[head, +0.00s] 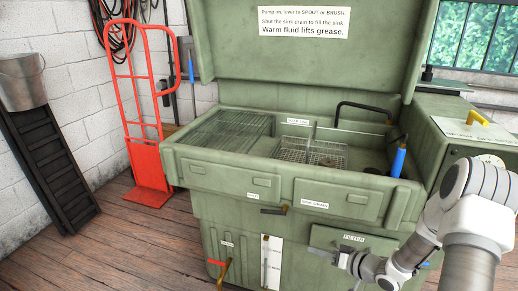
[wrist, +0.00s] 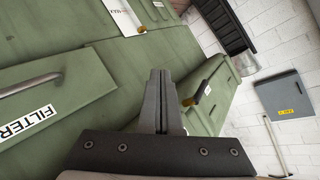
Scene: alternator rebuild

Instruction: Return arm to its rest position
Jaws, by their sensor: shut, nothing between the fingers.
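My gripper (head: 345,257) is low at the front of the green parts washer (head: 232,205), close to its FILTER panel. In the wrist view my gripper (wrist: 160,75) has its two dark fingers together with nothing between them. My white and grey arm reaches in from the right edge of the head view. The FILTER panel (head: 345,238) has a handle, which also shows in the wrist view (wrist: 30,85). I cannot tell whether the fingers touch the washer.
The washer's sink holds a wire basket (head: 310,152), a black spout and a blue brush (head: 398,161). Its lid (head: 300,50) stands raised. A red hand truck (head: 146,170) and a black ramp (head: 48,155) stand at the left. The wooden floor (head: 130,240) at front left is clear.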

